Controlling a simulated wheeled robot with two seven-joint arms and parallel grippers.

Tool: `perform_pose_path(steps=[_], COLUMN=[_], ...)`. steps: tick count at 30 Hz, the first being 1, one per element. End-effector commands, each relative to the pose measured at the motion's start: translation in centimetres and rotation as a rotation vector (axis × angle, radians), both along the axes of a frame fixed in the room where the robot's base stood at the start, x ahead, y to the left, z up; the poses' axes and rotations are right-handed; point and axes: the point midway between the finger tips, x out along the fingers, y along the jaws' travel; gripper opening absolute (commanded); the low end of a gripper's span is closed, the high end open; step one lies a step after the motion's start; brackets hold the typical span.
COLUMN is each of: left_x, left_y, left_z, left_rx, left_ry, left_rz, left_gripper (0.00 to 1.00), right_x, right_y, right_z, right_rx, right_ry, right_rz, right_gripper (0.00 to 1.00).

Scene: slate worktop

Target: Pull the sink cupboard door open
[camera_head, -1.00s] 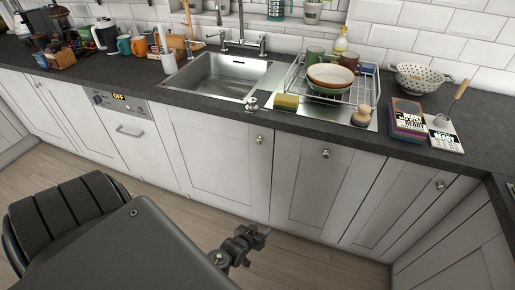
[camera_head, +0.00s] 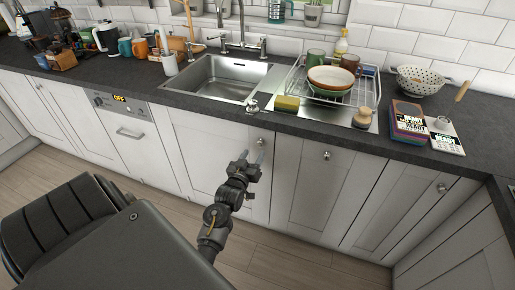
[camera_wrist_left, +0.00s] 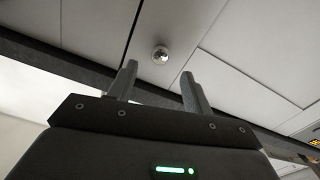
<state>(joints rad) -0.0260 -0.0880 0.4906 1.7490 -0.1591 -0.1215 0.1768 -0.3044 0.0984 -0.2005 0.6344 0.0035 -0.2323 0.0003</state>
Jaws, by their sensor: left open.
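The sink cupboard door (camera_head: 213,160) is a pale panelled door below the sink (camera_head: 222,78), flush with its neighbours and shut. Its small round metal knob (camera_head: 260,141) is at the upper right corner; the knob also shows in the left wrist view (camera_wrist_left: 160,54). My left gripper (camera_head: 253,157) is in front of the door, just below the knob. Its two fingers are apart and empty. In the left wrist view the gripper (camera_wrist_left: 158,78) has the knob ahead, lined up with the gap between the fingertips, not visibly gripped. My right gripper is not in view.
Similar doors with knobs stand to the right (camera_head: 312,185), and a dishwasher (camera_head: 128,130) is to the left. The dark worktop (camera_head: 205,104) overhangs above the doors. A dish rack (camera_head: 335,88) and books (camera_head: 408,120) are on it. The wooden floor (camera_head: 290,262) is clear.

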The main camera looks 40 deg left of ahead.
Motion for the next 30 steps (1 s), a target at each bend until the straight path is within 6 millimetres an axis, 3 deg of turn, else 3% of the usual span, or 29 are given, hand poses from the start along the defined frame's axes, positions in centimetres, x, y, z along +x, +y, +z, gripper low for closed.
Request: perform_pose_path(steps=[3, 9, 20, 30], left_x=[2.0, 4.0, 4.5, 4.5], left_y=[0.7, 1.5, 1.6, 1.6], left_z=[0.1, 0.0, -0.1, -0.1], left_rx=[-0.002, 0.0, 0.0, 0.0], left_ry=[-0.001, 0.0, 0.001, 0.001], left_rz=[0.001, 0.001, 0.001, 0.0], left_gripper=[0.5, 0.5, 0.5, 0.08], right_x=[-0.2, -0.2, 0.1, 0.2], right_y=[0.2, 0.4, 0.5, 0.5], right_z=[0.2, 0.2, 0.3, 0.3], right_rx=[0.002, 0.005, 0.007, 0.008], right_ry=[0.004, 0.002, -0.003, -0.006], right_rz=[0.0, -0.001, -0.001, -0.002], right_gripper=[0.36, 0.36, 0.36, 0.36])
